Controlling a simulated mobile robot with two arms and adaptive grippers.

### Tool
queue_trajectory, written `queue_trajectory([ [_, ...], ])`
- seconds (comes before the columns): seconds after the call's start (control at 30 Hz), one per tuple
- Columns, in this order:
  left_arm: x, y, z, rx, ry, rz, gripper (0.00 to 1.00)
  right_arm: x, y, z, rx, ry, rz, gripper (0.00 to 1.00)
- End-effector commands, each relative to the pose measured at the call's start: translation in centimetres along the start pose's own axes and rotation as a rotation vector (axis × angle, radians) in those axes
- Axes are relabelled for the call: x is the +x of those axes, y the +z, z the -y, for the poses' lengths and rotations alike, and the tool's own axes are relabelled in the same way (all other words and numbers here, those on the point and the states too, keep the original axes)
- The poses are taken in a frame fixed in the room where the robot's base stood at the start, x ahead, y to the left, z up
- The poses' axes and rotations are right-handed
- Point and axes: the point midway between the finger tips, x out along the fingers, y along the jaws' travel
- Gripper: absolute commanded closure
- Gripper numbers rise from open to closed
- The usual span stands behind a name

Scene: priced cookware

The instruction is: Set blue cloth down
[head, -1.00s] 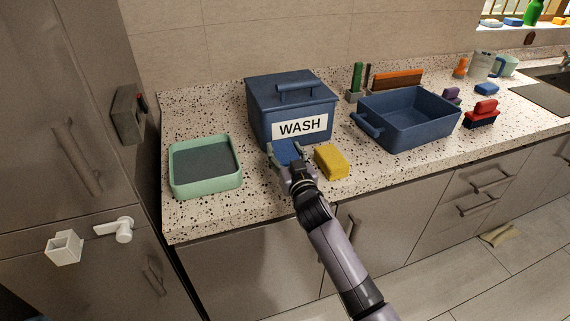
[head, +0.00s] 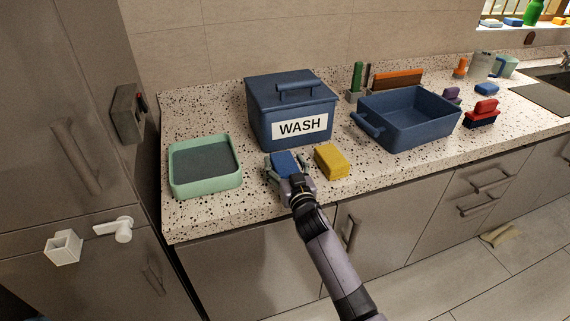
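The blue cloth (head: 284,162) is a small folded block at the front of the counter, just below the box marked WASH. My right gripper (head: 284,170) is around it, with a finger showing on its left side and the gripper body over its near end. Whether the fingers press on the cloth, and whether it touches the counter, I cannot tell. A yellow block (head: 332,162), like a sponge or cloth, lies close to its right. My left gripper is not in view.
The lidded blue WASH box (head: 262,120) stands right behind. A green tray (head: 206,192) with a dark inside is to the left. An open blue basin (head: 411,130) and a red-topped brush (head: 482,113) are to the right. Bare counter lies between tray and gripper.

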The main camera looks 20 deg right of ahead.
Motion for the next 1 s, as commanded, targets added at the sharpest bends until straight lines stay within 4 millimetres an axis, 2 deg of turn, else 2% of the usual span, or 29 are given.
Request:
queue_trajectory([
  [0.47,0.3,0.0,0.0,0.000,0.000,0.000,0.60,-0.3,0.2,0.0,-0.001,0.001,0.000,0.27],
  [0.67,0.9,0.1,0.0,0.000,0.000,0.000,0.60,-3.7,0.5,-0.2,-0.001,0.001,0.000,0.27],
  [1.0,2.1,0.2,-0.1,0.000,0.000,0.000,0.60,-11.8,0.5,-0.3,0.001,0.001,0.003,0.27],
])
